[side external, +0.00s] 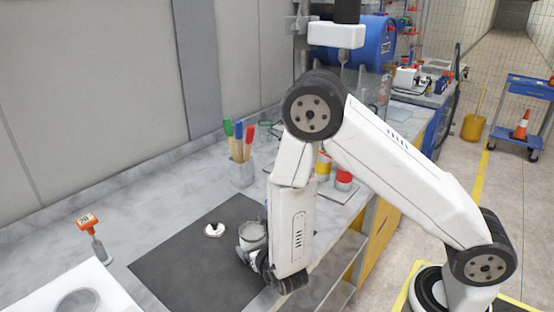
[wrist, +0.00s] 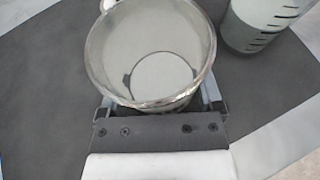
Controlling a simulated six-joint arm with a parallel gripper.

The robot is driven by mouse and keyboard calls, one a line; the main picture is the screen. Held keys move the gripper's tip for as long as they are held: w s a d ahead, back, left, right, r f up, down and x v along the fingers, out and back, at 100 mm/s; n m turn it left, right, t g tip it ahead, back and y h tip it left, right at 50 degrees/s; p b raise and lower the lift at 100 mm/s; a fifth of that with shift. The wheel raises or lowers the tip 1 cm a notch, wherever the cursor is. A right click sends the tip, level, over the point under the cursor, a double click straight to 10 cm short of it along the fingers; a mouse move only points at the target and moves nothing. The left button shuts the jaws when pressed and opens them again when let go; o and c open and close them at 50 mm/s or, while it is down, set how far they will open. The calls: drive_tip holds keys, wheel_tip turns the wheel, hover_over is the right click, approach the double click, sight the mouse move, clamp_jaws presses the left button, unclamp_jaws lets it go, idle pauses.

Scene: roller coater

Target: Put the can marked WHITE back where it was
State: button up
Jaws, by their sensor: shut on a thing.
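In the wrist view, my gripper (wrist: 160,105) is shut around an open round can (wrist: 150,52) with a shiny metal rim and a pale grey-white inside. No label shows, so I cannot read whether it is marked WHITE. In the side view, my gripper (side external: 264,262) is low at the right edge of a black mat (side external: 180,262). A grey open container (side external: 252,236) shows right beside it; I cannot tell whether it is the held can. My arm hides part of this area.
A cup with dark tick marks (wrist: 258,22) stands close to the held can. A small white round piece (side external: 214,230) lies on the mat. The mat's left part is clear.

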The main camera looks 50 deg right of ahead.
drive_tip(key=shift+f, duration=0.3)
drive_tip(key=o, duration=1.2)
drive_tip(key=shift+r, duration=0.25)
drive_tip(key=shift+v, duration=5.95)
